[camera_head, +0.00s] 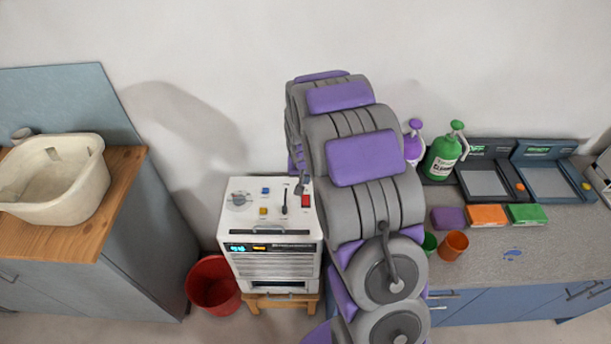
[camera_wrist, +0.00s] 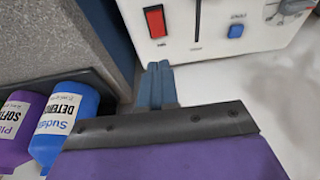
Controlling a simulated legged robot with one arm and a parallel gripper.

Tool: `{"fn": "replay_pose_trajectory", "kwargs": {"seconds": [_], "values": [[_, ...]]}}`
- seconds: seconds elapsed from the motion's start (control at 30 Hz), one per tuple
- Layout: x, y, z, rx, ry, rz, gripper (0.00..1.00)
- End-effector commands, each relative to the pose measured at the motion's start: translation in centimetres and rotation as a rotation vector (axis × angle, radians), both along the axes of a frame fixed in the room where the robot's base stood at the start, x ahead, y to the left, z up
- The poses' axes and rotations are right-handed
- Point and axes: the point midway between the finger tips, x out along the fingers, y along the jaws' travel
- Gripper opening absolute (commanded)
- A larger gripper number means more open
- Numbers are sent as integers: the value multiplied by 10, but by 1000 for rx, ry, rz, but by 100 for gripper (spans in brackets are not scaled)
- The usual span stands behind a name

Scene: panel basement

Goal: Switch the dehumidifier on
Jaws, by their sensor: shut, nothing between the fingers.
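The dehumidifier (camera_head: 275,262) is a white box on a small wooden stand, with a lit display (camera_head: 258,247) on its front. Its top carries a grey dial (camera_head: 239,199), a blue button (camera_head: 265,190), a yellow button (camera_head: 263,211), a black lever (camera_head: 284,203) and a red switch (camera_head: 306,201). In the wrist view the red switch (camera_wrist: 155,21) is at the top, beside a dark slot and the blue button (camera_wrist: 236,31). My gripper (camera_wrist: 160,68) is shut and empty, its tips just short of the panel edge below the red switch. Contact cannot be told.
A red bucket (camera_head: 213,285) stands left of the dehumidifier. A cream basin (camera_head: 55,178) sits on the wooden-topped cabinet (camera_head: 125,170) at left. The right counter (camera_head: 520,245) holds bottles, sponges and cups. Detergent bottles (camera_wrist: 62,120) are near my gripper's left side.

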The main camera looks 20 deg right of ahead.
Motion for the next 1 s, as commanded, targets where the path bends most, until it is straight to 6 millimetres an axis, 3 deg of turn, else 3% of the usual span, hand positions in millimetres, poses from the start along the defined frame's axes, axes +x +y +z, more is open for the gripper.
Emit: {"fn": "replay_pose_trajectory", "kwargs": {"seconds": [0.1,0.43,0.6,1.0], "values": [[5,-3,-27,0,4,1,0],[14,-6,-83,0,1,0,0],[14,-6,-93,0,-1,0,0],[14,-6,-94,0,1,0,0]]}}
